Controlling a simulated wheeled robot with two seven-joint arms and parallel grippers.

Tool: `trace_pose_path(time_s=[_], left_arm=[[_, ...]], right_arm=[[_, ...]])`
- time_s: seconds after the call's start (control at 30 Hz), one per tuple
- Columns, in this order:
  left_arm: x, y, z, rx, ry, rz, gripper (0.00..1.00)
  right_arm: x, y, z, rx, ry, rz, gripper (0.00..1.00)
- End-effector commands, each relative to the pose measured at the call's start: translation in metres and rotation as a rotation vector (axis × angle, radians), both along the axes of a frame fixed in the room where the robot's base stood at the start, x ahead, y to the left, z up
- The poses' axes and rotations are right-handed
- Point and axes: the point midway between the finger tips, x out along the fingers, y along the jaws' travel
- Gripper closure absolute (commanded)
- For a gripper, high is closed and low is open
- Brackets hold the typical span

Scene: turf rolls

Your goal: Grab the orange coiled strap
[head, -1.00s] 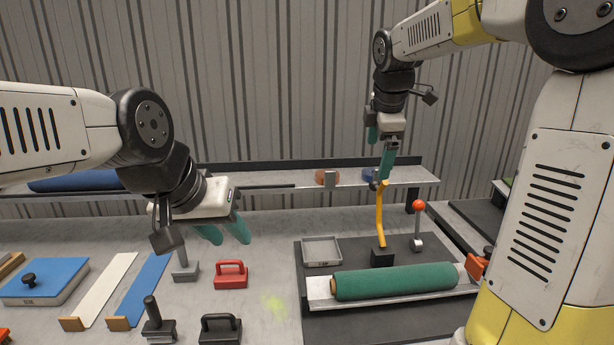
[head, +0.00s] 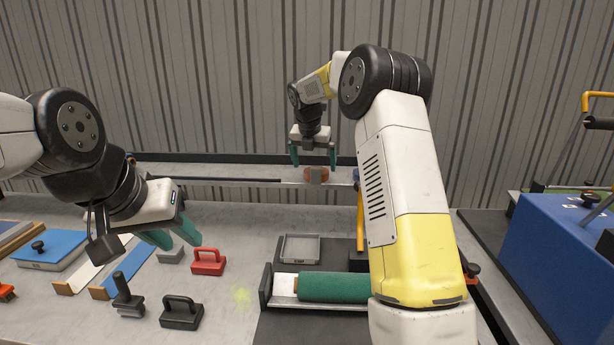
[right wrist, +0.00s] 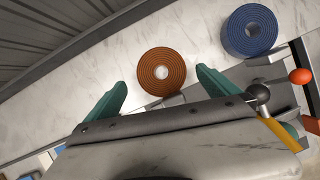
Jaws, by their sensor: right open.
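The orange coiled strap (head: 309,172) sits on the narrow shelf at the back wall, partly hidden by a small grey block in front. In the right wrist view the strap (right wrist: 148,82) is a round flat coil with a pale centre hole. My right gripper (head: 313,161) is open and empty, pointing down above the strap. In the right wrist view its fingers (right wrist: 161,82) are spread to either side of the strap, which appears just beyond the tips. My left gripper (head: 172,238) has its fingers apart, with nothing seen between them, over the left of the bench.
A blue coil (right wrist: 251,31) lies right of the strap on the shelf. A yellow lever (head: 360,222) stands below, beside my right arm. A green roll (head: 330,287) lies on a tray. Red (head: 209,262) and black (head: 181,313) handled blocks sit on the bench. A blue machine (head: 555,255) stands right.

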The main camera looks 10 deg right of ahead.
Motion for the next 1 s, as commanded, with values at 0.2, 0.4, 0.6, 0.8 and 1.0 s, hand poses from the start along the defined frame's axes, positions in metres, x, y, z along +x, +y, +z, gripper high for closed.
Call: trace_pose_path(time_s=[0.2, 0.4, 0.6, 0.8, 1.0], left_arm=[[0.0, 0.0, 0.0, 0.0, 0.0, 0.0, 0.64], [0.0, 0.0, 0.0, 0.0, 0.0, 0.0, 0.64], [0.0, 0.0, 0.0, 0.0, 0.0, 0.0, 0.64], [0.0, 0.0, 0.0, 0.0, 0.0, 0.0, 0.64], [0.0, 0.0, 0.0, 0.0, 0.0, 0.0, 0.64]], right_arm=[[0.008, -0.007, -0.028, 0.0, 0.002, -0.001, 0.0], [0.009, -0.007, -0.03, 0.002, -0.001, -0.001, 0.0], [0.009, -0.007, -0.03, 0.002, -0.001, -0.001, 0.24], [0.009, -0.007, -0.03, 0.002, -0.001, -0.001, 0.63], [0.009, -0.007, -0.029, 0.001, -0.002, -0.001, 0.72]])
